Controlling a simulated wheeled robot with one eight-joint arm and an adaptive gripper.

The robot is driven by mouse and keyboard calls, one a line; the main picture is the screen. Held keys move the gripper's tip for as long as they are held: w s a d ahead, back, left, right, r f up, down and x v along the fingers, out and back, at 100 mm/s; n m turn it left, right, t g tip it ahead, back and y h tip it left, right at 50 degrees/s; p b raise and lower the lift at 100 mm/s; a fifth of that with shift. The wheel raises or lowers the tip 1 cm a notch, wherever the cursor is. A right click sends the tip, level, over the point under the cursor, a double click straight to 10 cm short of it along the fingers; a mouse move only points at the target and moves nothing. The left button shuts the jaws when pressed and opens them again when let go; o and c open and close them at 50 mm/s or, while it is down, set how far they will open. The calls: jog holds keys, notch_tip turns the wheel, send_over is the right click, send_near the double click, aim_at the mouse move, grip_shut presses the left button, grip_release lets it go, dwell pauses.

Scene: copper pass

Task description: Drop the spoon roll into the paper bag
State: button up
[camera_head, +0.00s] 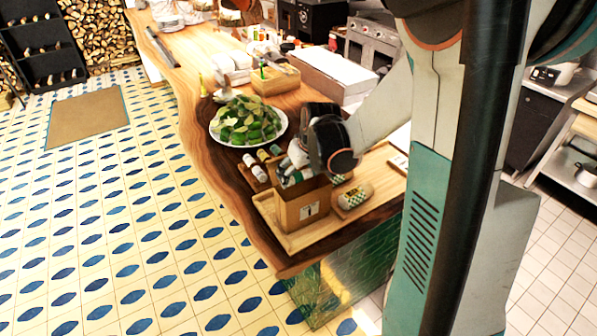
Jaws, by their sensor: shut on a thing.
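The brown paper bag (301,211) stands upright and open on a light wooden tray (272,218) near the front end of the counter. My gripper (289,176) is over the back left side of the bag's mouth, pointing down. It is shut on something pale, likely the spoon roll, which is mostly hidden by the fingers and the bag. I cannot tell whether its lower end is inside the bag. A wrapped roll with a green-checked band (354,196) lies on the tray just right of the bag.
A white plate of green leaves and limes (246,121) stands behind the bag. Several small rolls (257,169) lie left of my gripper. A long white box (334,72) and a wooden caddy (274,81) are farther back. The counter's left edge is close to the tray.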

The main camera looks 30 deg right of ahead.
jog(key=o, duration=0.9)
jog(key=shift+r, duration=0.1)
